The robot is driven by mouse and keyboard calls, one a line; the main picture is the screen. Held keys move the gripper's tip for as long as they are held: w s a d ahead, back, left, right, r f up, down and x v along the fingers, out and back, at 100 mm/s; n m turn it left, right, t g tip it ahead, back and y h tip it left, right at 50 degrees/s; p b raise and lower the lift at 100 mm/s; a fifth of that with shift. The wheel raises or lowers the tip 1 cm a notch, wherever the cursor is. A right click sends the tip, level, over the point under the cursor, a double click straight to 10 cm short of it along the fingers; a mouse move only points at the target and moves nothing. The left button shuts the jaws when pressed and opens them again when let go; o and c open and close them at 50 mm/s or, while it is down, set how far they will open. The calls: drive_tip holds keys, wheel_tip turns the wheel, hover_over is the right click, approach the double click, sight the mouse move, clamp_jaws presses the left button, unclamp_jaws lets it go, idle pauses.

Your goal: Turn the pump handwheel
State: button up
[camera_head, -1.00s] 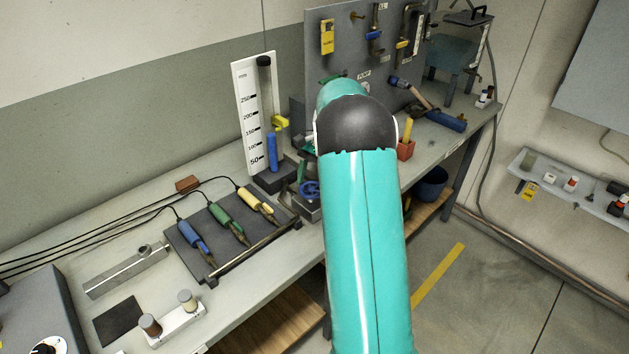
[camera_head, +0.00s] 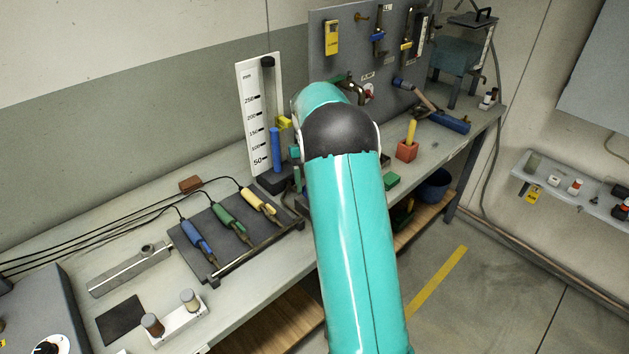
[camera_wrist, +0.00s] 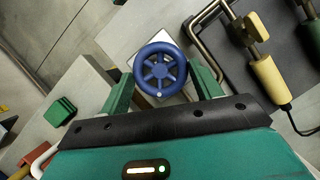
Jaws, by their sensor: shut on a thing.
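The blue pump handwheel (camera_wrist: 160,69), a spoked round wheel with a small pale spot on its rim, shows in the wrist view. It lies between the two green fingers of my gripper (camera_wrist: 161,76), one on each side of it. The gripper is shut on the wheel, though the exact contact at the rim is hard to see. In the head view my arm hides the handwheel and the gripper.
A yellow-handled tool (camera_wrist: 266,72) on its rack lies close to the right finger. A green block (camera_wrist: 60,111) lies to the left. The head view shows a white level scale (camera_head: 257,110), a pegboard (camera_head: 350,45) and a red holder (camera_head: 407,151).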

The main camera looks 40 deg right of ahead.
drive_tip(key=shift+n, duration=0.5)
drive_tip(key=shift+h, duration=0.3)
drive_tip(key=o, duration=1)
drive_tip(key=v, duration=1.4)
